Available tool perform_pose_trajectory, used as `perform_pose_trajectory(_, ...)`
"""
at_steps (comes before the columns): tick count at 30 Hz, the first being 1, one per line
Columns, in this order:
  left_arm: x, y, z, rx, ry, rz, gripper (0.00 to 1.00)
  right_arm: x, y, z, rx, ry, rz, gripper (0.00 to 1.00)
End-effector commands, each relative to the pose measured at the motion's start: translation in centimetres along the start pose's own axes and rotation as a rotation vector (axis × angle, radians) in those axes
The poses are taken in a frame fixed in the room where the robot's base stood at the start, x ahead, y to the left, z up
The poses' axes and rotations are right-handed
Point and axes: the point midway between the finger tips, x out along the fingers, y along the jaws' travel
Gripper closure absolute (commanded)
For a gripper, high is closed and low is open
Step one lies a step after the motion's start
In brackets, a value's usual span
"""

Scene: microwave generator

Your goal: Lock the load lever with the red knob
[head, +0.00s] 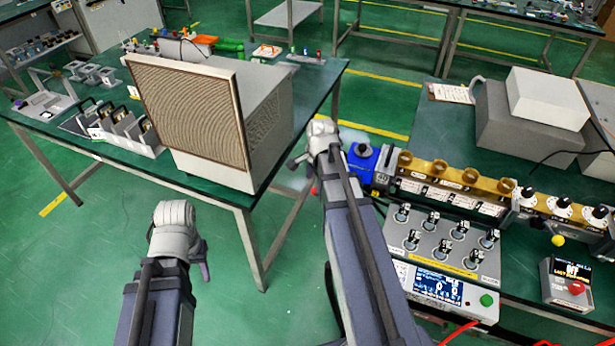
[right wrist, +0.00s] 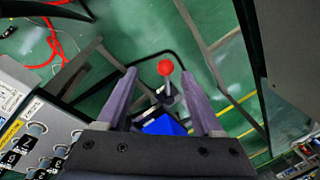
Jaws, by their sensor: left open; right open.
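The load lever's red knob (right wrist: 165,68) shows in the right wrist view, on a short metal stem (right wrist: 168,90). My right gripper (right wrist: 160,76) is open, with its two purple fingers on either side of the knob and visible gaps to both. Whether the fingertips are level with the knob in depth I cannot tell. A blue block (right wrist: 164,125) lies beyond the fingers; it also shows in the head view (head: 362,160), right of my right gripper (head: 322,150). There my arm hides most of the lever. My left gripper (head: 200,262) is open and empty over the floor.
A bench at right holds a brass-coloured rail (head: 452,174), a switch panel (head: 443,240), a display unit (head: 440,290) and a red-button box (head: 568,283). A large cabinet with a mesh front (head: 190,115) stands on the left table. Floor between the tables is open.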

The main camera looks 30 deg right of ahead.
Motion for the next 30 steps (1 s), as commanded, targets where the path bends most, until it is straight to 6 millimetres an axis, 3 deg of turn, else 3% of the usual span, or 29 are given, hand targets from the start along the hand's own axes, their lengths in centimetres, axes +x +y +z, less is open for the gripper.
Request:
perform_pose_trajectory(4,-0.1,0.0,0.1,0.0,0.0,0.0,0.54,-0.1,-0.2,-2.0,0.111,0.002,-0.014,0.31)
perform_pose_trajectory(14,0.6,0.1,0.0,0.0,0.0,0.0,0.54,0.6,-0.2,-2.1,0.121,0.003,-0.015,0.31)
perform_pose_trajectory(30,6.7,0.6,-0.4,0.0,0.0,0.0,0.54,6.9,-0.3,-2.1,0.119,0.003,-0.015,0.31)
